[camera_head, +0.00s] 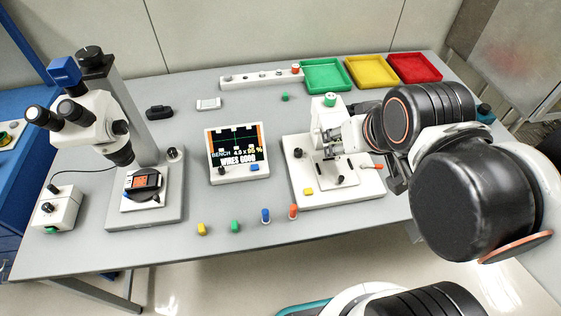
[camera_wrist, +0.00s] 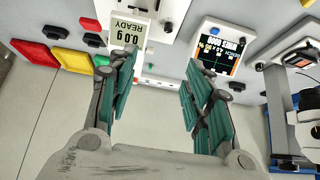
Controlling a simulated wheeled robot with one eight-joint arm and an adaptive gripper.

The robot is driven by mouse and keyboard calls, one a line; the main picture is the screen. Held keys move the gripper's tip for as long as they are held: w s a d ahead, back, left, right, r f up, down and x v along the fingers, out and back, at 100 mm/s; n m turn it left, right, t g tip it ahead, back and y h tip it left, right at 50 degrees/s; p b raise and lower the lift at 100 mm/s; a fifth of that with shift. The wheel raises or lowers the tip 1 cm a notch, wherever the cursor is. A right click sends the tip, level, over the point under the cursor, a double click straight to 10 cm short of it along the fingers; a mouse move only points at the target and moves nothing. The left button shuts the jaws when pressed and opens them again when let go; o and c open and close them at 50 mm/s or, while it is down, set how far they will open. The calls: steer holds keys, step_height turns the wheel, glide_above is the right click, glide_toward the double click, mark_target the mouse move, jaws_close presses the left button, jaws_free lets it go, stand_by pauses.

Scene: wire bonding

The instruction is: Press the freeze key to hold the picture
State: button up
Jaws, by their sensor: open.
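The unit's screen (camera_wrist: 218,48) shows upside down in the wrist view, beyond the right finger. My gripper (camera_wrist: 161,64) is open, with nothing between its fingers, and apart from the display unit. In the head view my arm is at the right, over the bonder's right side.
The white bonder (camera_head: 330,130) stands right of the display, the microscope (camera_head: 95,125) left. Yellow, green, blue and orange pieces (camera_head: 235,227) line the front. Green (camera_head: 325,90), yellow (camera_head: 372,86) and red (camera_head: 415,80) trays lie at back right. A readout (camera_wrist: 130,32) shows "0.0 g READY".

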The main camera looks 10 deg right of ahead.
jaws_close()
stand_by(1.4)
